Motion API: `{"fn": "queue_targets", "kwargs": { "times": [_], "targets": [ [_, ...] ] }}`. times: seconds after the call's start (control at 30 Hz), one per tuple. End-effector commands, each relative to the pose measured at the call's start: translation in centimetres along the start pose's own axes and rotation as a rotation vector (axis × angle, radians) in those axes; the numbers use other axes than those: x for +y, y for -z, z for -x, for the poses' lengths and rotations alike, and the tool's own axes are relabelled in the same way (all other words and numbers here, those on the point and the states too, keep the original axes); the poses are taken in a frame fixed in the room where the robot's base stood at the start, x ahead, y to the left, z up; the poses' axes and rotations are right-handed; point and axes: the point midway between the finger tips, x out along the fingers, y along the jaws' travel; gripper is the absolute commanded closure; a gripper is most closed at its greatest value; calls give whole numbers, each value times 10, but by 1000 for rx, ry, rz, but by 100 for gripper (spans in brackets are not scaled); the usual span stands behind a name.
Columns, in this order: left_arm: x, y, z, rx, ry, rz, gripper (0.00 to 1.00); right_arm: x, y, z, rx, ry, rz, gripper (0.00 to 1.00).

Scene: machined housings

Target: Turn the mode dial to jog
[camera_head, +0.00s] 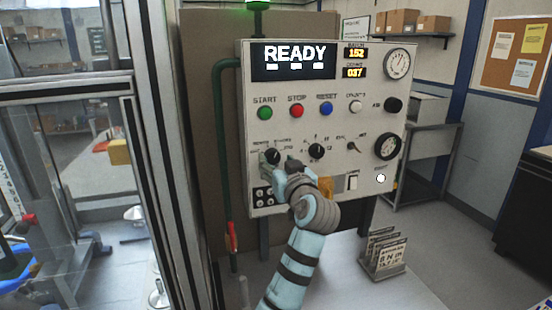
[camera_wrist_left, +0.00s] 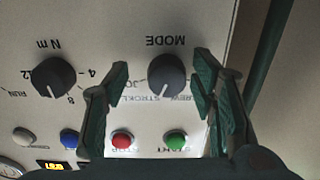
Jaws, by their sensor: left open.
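The black mode dial (camera_head: 272,157) is at the lower left of the control panel. In the left wrist view, which sees the panel upside down, the dial (camera_wrist_left: 167,73) sits under the word MODE, with a white pointer line toward the picture's bottom. Parts of the labels around it show, including JO, but the finger covers some of them. My left gripper (camera_head: 279,161) is open at the panel. In the left wrist view the fingers of my left gripper (camera_wrist_left: 156,66) stand on either side of the dial. I cannot tell whether they touch it. My right gripper is out of view.
The N m dial (camera_head: 316,151) is to the right of the mode dial. Green start (camera_head: 265,113), red stop (camera_head: 297,111) and blue reset (camera_head: 326,109) buttons sit above. The display (camera_head: 294,60) reads READY. A card holder (camera_head: 384,255) stands on the table below.

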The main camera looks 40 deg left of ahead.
Motion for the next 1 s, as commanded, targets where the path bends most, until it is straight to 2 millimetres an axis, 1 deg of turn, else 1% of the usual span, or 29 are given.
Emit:
{"fn": "queue_targets", "kwargs": {
  "times": [0.07,0.17,0.27,0.33,0.37,0.4,0.47,0.6,0.67,0.7,1.0],
  "targets": [
    [0,0,-5,0,-3,-1,48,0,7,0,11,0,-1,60],
    [1,0,-7,0,-5,0,48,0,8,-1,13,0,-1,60],
    [1,0,-7,-1,-7,0,48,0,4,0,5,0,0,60],
    [1,0,-6,-1,-6,0,48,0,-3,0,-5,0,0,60],
    [1,0,-6,-1,-6,0,50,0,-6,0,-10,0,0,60],
    [1,0,-6,-1,-6,0,56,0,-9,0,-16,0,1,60],
    [0,0,-7,-1,-5,0,66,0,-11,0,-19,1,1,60],
    [0,0,-7,-1,-3,-1,88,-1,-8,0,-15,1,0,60],
    [0,-1,-7,-1,-4,-1,97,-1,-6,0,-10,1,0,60],
    [1,-1,-5,-2,-4,0,97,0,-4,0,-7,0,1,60],
    [-1,0,-7,-2,-2,-38,97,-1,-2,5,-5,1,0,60]
  ]
}}
